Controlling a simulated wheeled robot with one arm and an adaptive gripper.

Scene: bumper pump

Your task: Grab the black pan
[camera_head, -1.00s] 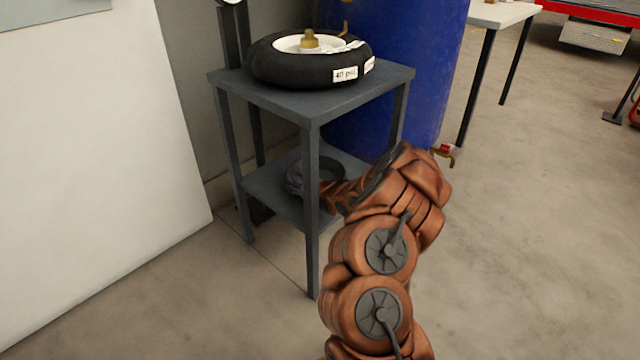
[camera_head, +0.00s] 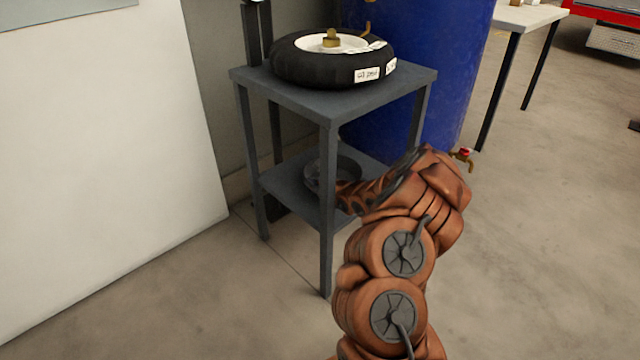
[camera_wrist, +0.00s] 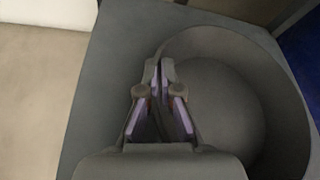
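The black pan (camera_head: 349,166) sits at the lower shelf of a dark grey stand in the head view, partly hidden by a front leg and my arm. In the wrist view the round pan (camera_wrist: 225,110) fills the right half, with its curved wall rising around a flat bottom. My gripper (camera_wrist: 160,66) is at the pan's left wall. Its two fingers are close together on either side of the rim and appear closed on it. In the head view my gripper (camera_head: 318,176) is small and dark beside the pan, so its fingers are unclear there.
The stand's top (camera_head: 300,100) carries a black tire (camera_head: 325,72) with a white hub. A front leg (camera_head: 327,225) is close to my arm. A blue barrel (camera_head: 440,70) with a tap stands behind. A white panel (camera_head: 100,130) is at left.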

